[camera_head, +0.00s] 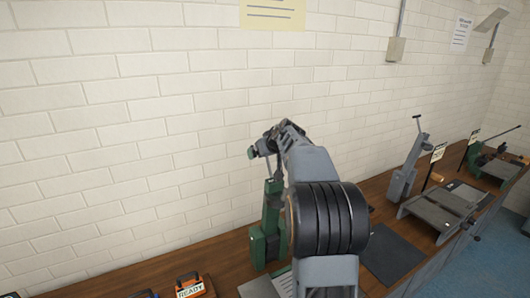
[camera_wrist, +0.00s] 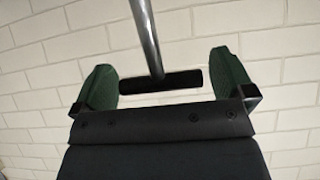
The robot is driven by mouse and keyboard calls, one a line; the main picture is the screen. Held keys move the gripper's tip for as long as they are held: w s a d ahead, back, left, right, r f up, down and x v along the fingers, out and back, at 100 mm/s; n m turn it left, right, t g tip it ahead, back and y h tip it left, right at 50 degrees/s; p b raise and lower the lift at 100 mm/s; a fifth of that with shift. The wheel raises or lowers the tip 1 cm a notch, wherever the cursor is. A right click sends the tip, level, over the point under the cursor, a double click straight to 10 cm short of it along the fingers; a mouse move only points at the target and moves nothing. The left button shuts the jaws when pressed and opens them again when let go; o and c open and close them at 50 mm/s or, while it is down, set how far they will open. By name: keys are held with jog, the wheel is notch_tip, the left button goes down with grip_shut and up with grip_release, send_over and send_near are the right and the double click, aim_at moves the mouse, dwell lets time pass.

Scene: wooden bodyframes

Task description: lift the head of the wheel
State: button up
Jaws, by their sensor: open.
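A green upright machine (camera_head: 268,225) stands on the bench in the head view, partly hidden behind my arm. My gripper (camera_head: 265,143) is at the top of this machine. In the wrist view, a black crossbar handle (camera_wrist: 160,82) on a grey metal rod (camera_wrist: 146,35) shows between the two green fingers of my gripper (camera_wrist: 165,70). The fingers are open, with a visible gap at each end of the bar. How deep the bar lies between them is hard to tell. The machine's head and handle are hidden in the head view.
The wooden bench (camera_head: 150,277) runs along a white brick wall (camera_head: 130,120). A dark mat (camera_head: 392,258) lies right of my arm. A grey machine with a T-handle (camera_head: 405,165) and a grey flat fixture (camera_head: 440,212) stand further right.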

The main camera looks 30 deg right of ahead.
jog(key=b+v, duration=0.1)
jog(key=v, duration=1.2)
jog(key=shift+s+r, duration=0.2)
jog(key=shift+s, duration=0.2)
